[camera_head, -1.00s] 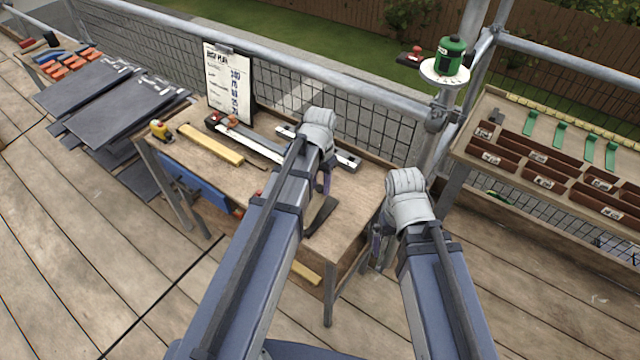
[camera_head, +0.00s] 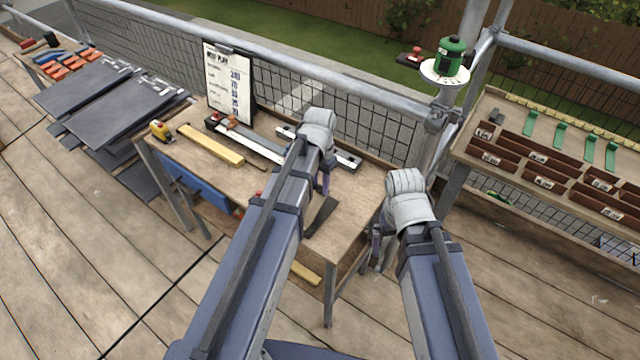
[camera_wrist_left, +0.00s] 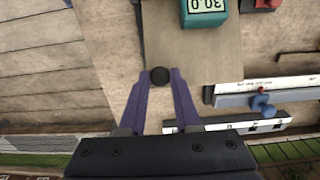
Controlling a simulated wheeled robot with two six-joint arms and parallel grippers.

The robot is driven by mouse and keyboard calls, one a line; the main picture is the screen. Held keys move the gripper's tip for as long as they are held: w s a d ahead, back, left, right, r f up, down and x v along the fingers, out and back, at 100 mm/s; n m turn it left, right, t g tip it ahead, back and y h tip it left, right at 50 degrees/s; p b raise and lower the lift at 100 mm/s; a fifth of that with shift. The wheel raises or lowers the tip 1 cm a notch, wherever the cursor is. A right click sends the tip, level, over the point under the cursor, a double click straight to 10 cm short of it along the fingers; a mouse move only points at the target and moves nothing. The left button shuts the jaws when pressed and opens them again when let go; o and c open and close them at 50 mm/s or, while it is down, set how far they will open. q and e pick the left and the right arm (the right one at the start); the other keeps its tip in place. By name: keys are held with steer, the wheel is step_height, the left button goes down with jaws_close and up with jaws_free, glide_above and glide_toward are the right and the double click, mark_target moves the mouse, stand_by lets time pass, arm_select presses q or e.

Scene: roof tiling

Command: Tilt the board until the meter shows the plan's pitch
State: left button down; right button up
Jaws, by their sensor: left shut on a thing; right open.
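In the left wrist view, the pale board (camera_wrist_left: 210,55) lies below my left gripper (camera_wrist_left: 161,78). Its purple fingers are shut on a round black knob (camera_wrist_left: 160,76) at the board's edge. A teal meter (camera_wrist_left: 204,10) sits on the board, its digits upside down and seeming to read 30.0. In the head view my left gripper (camera_head: 324,182) is over the workbench, and my forearm hides the board and meter. The plan (camera_head: 229,85) stands on a clipboard at the bench's back; its figures are too small to read surely. My right gripper (camera_head: 377,246) is open, beside the bench's right end.
The workbench (camera_head: 205,125) also holds a yellow wooden strip (camera_head: 211,145) and a yellow tape measure (camera_head: 160,130). Dark slates (camera_head: 110,115) are stacked at left. A shelf with brown bins (camera_head: 540,155) stands at right.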

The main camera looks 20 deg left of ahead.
stand_by(0.4)
arm_select(q)
steer(key=shift+w+d+f+g+b, duration=0.15)
steer(key=shift+w+f+g+b, duration=0.35)
steer(key=shift+w+b, duration=0.1)
steer(key=shift+s+r, duration=0.1)
steer(key=shift+s, duration=0.1)
steer(key=c, duration=0.6)
jaws_free()
steer(key=shift+r, duration=0.1)
step_height(320, 180, up, 8)
steer(key=p, duration=0.8)
steer(key=shift+w+d+f, duration=0.15)
steer(key=shift+w+f, duration=0.05)
steer(key=shift+w, duration=0.1)
